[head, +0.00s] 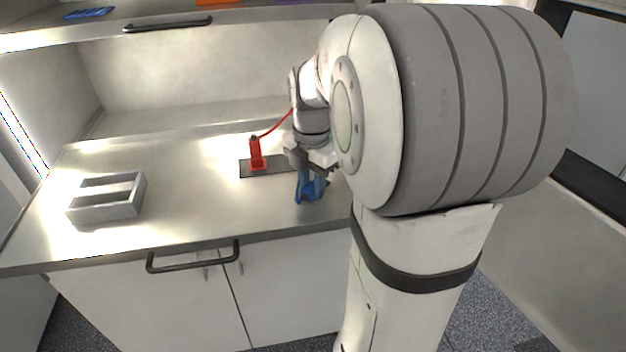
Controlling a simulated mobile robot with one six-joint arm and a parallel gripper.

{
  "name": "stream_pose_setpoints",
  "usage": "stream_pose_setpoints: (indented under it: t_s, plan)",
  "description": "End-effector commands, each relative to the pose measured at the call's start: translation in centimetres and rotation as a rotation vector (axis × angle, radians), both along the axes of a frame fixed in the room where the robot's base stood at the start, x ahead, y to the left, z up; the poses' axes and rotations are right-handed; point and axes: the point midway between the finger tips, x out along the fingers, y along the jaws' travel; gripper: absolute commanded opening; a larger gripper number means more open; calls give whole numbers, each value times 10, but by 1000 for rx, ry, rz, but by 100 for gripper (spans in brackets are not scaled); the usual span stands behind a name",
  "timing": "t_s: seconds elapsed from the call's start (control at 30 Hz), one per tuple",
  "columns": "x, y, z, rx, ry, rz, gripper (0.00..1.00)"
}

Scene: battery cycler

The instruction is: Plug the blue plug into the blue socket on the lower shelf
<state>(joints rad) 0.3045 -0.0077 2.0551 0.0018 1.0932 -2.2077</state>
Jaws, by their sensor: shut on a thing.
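My gripper (318,168) is over the front right part of the metal worktop, pointing down and partly hidden behind my own arm. It is shut on the blue plug (309,189), which shows just below the fingers, close to the worktop. I cannot tell whether the plug touches the surface. No separate blue socket can be made out on the worktop; my arm hides the area to the right. A flat blue piece (88,13) lies on the upper shelf at the far left; I cannot tell what it is.
A grey divided tray (107,211) sits at the left. The worktop between them is clear. An orange piece (217,2) is on the upper shelf.

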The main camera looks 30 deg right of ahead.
Motion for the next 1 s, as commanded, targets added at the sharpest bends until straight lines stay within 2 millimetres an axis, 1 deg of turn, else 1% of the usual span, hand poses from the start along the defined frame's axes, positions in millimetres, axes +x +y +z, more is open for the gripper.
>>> stream_pose_setpoints:
  t_s: [0.23,0.27,0.57,0.83,0.93,1.0]
  plan:
    - [0,0,0,0,0,0,7]
    - [0,0,0,0,0,0,27]
    - [0,0,0,0,0,-1,52]
    - [0,0,2,-1,-1,-1,52]
    - [0,0,12,-1,-3,-1,52]
    - [1,0,23,-2,-5,-1,52]
